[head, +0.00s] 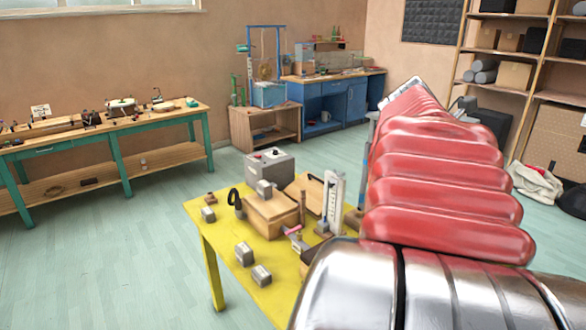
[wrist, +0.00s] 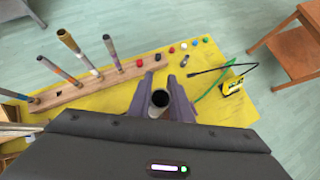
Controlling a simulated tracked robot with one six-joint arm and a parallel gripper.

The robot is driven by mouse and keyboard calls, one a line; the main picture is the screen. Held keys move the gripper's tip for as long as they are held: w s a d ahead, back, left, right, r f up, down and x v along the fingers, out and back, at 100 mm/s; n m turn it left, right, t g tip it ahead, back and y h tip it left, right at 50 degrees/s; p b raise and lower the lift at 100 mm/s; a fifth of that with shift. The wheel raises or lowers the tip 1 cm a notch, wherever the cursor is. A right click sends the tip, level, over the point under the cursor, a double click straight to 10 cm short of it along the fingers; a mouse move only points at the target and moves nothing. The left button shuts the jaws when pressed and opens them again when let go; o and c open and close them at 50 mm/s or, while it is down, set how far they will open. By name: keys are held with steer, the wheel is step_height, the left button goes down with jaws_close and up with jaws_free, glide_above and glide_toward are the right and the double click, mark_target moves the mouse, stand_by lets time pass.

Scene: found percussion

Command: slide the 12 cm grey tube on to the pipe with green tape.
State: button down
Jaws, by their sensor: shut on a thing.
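My gripper (wrist: 160,90) is shut on a grey tube (wrist: 159,99), which I see nearly end-on in the wrist view, with its dark round opening facing the camera. Its length cannot be judged from here. Several thin pipes stand in a long wooden rack (wrist: 98,84) to the left of the gripper. One has a tan top (wrist: 66,37), and another shows bluish tape (wrist: 111,47). I cannot make out green tape on any of them. The held tube is apart from these pipes. In the head view my arm hides the gripper and tube.
The rack stands on a yellow table (wrist: 118,66). In the head view, a grey box (head: 270,167), a wooden box (head: 270,207) and metal blocks crowd the yellow table.

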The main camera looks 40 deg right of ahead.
steer(key=shift+f, duration=0.15)
steer(key=c, duration=1.5)
jaws_free()
steer(key=shift+c, duration=0.2)
steer(key=v, duration=1.3)
steer(key=shift+w+a+r, duration=0.2)
steer(key=shift+a, duration=0.1)
